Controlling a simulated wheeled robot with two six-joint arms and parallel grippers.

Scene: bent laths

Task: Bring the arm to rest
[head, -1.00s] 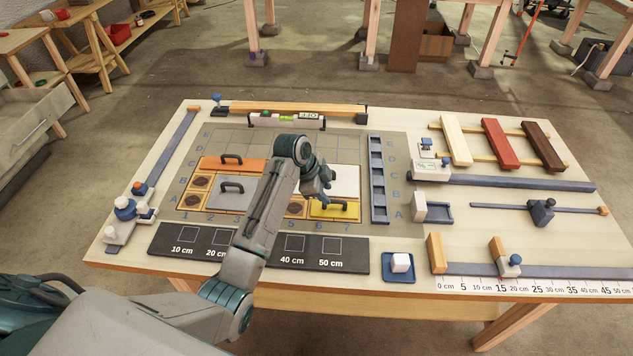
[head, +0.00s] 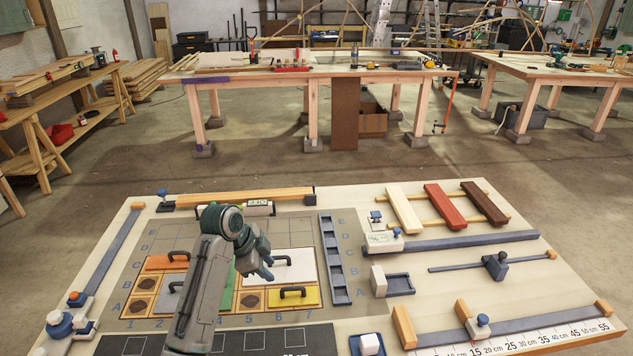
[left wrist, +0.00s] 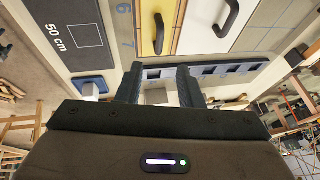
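My left gripper (head: 265,271) hangs over the panel board, in front of the left part of a white panel (head: 303,262). In the left wrist view its two fingers (left wrist: 162,86) stand apart with nothing between them, so it is open and empty. A yellow panel (head: 307,297) with a black handle lies at the board's front right. An orange panel (head: 160,263) and a grey panel (head: 168,299) lie at the left, partly covered by my arm. A green panel (head: 229,294) shows beside my arm. My right gripper is not in view.
A dark slotted rail (head: 335,262) borders the board's right side. White, red (head: 445,206) and brown bars lie at the back right. A blue tray with a white block (head: 370,344) sits at the front. Workbenches (head: 320,73) stand beyond open floor.

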